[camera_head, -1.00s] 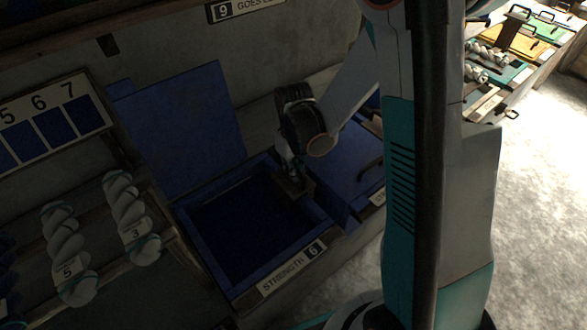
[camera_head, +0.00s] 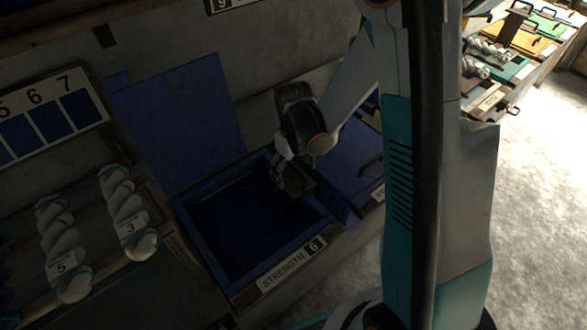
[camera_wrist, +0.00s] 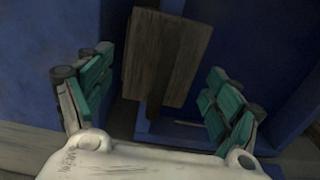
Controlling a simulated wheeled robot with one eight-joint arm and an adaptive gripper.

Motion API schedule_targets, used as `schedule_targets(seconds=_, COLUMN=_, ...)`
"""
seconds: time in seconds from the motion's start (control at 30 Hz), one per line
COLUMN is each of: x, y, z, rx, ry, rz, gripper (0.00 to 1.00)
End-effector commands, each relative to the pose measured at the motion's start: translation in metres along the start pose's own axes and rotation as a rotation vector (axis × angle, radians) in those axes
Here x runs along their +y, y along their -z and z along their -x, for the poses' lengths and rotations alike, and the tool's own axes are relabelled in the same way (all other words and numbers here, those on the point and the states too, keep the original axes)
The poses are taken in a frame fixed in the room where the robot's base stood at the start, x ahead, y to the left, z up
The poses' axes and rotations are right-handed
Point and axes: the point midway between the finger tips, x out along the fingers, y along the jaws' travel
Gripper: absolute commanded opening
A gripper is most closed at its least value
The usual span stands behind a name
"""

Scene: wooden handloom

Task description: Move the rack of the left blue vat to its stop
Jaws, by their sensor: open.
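The left blue vat (camera_head: 195,228) is open, with its label reading STRENGTH 6 on the front edge and its blue lid (camera_head: 175,120) raised behind. A brown wooden piece, seemingly the rack's handle (camera_head: 301,184), stands at the vat's right side. In the wrist view this wooden rack part (camera_wrist: 165,50) is a block on a narrower stem. My gripper (camera_head: 284,178) is at the vat's right rim, beside the wooden piece. In the wrist view my gripper (camera_wrist: 158,95) is open, a teal-padded finger on each side of the wood, with gaps visible. The vat's inside is too dark to read.
A second blue vat with a shut lid (camera_head: 350,155) adjoins on the right. Numbered twisted skeins (camera_head: 127,215) hang at the left under a chart board (camera_head: 50,115). Colored lids and more skeins stand on a far bench at upper right.

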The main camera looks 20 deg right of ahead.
Motion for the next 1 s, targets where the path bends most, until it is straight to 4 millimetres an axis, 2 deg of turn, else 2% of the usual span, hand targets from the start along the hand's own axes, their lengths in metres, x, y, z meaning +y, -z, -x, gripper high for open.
schedule_targets(seconds=0.27, x=0.0, y=0.0, z=0.007, rx=0.0, ry=0.0, rz=0.0, gripper=0.83)
schedule_targets(seconds=0.8, x=0.0, y=0.0, z=0.065, rx=0.0, ry=0.0, rz=0.0, gripper=0.83)
schedule_targets(seconds=1.0, x=0.0, y=0.0, z=0.071, rx=0.0, ry=0.0, rz=0.0, gripper=0.83)
